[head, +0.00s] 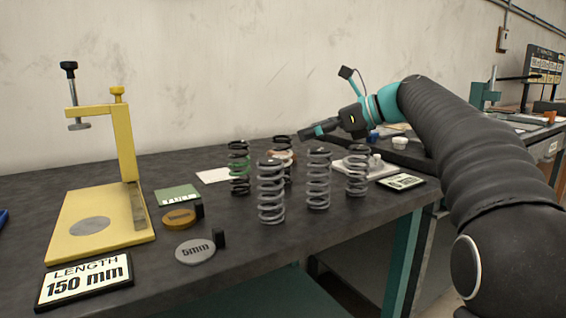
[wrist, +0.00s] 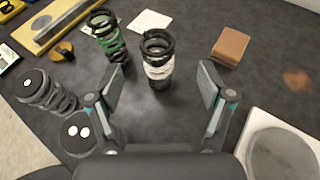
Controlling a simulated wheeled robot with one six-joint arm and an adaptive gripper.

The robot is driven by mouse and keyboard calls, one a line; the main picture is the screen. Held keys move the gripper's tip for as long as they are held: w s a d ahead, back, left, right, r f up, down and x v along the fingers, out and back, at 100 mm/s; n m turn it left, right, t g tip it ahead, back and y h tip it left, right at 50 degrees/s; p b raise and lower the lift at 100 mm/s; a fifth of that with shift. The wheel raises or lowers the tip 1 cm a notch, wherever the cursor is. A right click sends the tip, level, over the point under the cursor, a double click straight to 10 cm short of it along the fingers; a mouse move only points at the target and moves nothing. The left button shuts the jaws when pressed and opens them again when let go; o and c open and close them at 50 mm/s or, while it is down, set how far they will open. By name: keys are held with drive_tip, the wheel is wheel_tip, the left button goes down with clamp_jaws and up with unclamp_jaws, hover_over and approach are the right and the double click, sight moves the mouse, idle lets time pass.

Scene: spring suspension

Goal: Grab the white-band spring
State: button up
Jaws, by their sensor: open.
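The white-band spring (wrist: 158,60) is dark with a white band around its lower coils. It stands upright ahead of my gripper (wrist: 162,88), centred between the two fingers in the wrist view. The fingers are wide apart and empty, and the spring appears beyond their tips. In the head view the white-band spring (head: 283,141) is partly hidden behind grey springs. My gripper (head: 312,132) is there just right of its top; its fingers are hard to make out.
A green-band spring (wrist: 107,38) stands left of the white-band one. Several plain grey springs (head: 271,192) stand in front. A brown block (wrist: 230,46) lies to the right, and a pale plate with a round disc (wrist: 283,152) is nearer right. A yellow gauge stand (head: 100,205) is at left.

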sight(282, 142)
drive_tip(key=shift+b+x, duration=0.45)
drive_tip(key=shift+x, duration=3.75)
drive_tip(key=shift+s, duration=0.2)
drive_tip(key=c, duration=1.5)
